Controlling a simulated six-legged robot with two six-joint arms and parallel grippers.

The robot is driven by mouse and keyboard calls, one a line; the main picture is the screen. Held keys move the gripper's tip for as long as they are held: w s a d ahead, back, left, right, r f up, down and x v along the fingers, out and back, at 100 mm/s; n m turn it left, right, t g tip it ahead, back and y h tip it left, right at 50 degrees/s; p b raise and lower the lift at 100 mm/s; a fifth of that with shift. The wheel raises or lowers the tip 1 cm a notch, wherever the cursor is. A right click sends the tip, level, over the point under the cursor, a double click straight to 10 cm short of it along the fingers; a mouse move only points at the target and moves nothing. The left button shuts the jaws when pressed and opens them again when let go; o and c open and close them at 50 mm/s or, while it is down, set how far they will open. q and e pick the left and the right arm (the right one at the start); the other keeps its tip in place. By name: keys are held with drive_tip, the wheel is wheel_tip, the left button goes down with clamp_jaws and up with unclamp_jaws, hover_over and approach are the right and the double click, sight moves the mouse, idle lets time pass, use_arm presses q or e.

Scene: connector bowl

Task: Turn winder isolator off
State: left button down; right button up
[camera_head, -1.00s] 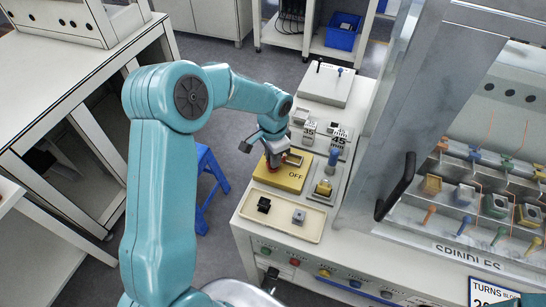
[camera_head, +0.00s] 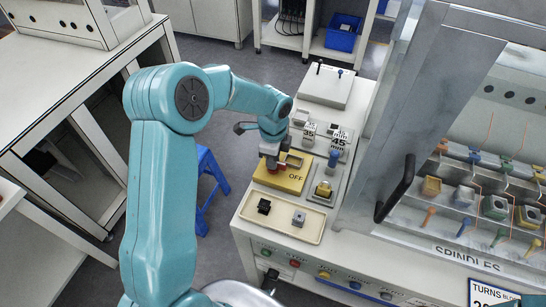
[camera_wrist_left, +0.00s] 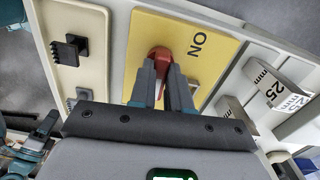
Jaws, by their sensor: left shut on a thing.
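The winder isolator is a yellow plate (camera_head: 284,180) with a red handle, on the left side of the machine's top. My left gripper (camera_head: 271,160) comes down over the plate's far left part. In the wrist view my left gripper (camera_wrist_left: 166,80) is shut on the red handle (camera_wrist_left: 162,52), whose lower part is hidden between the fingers. The right gripper is not in view.
A cream tray (camera_head: 283,232) with two small black and grey parts lies in front of the plate. A padlock-like yellow piece (camera_head: 323,189) sits to its right. Number-marked blocks (camera_head: 309,133) stand behind. The machine's raised guard with a black handle (camera_head: 396,188) is at the right.

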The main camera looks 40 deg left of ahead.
use_arm(q)
drive_tip(key=shift+w+r+m, duration=0.1)
drive_tip(key=shift+m, duration=0.4)
drive_tip(key=c, duration=1.1)
unclamp_jaws()
wheel_tip(320, 180, up, 16)
drive_tip(key=shift+r, duration=0.15)
